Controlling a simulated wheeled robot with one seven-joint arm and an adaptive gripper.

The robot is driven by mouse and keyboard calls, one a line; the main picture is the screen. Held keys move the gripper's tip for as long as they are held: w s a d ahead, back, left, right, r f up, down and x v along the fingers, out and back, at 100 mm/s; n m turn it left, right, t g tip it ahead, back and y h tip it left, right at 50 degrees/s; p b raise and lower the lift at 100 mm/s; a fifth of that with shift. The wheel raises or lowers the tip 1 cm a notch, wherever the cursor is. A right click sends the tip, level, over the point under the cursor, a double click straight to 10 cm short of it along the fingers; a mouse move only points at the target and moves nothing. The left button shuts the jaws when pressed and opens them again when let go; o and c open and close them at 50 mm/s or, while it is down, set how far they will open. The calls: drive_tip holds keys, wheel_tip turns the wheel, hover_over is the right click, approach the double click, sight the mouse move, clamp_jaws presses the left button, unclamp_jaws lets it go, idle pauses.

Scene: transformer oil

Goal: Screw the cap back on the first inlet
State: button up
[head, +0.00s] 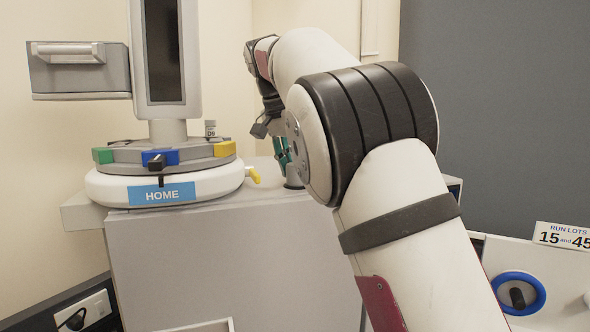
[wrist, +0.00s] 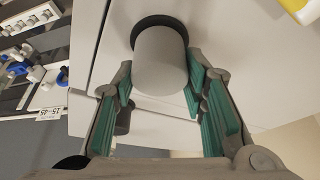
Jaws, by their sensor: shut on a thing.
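My gripper (wrist: 163,97) is shut on a grey cylindrical cap (wrist: 161,58), with teal pads on either side of it in the wrist view. A black ring (wrist: 150,22) shows around the cap's far end, over the pale cabinet top. I cannot tell whether the cap is threaded on or only resting there. In the head view my gripper (head: 282,150) is mostly hidden behind my arm, with a teal pad showing. A grey cylindrical part (head: 293,180) stands below it on the cabinet top; which inlet it belongs to is unclear.
The grey cabinet (head: 235,255) carries a white round base with a HOME label (head: 162,194) and a yellow spout (head: 254,176), left of my gripper. A smaller dark cylinder (wrist: 123,120) is near the left finger. A blue-ringed knob (head: 518,294) is at right.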

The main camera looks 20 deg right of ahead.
drive_tip(key=o, duration=1.3)
drive_tip(key=shift+o, duration=0.2)
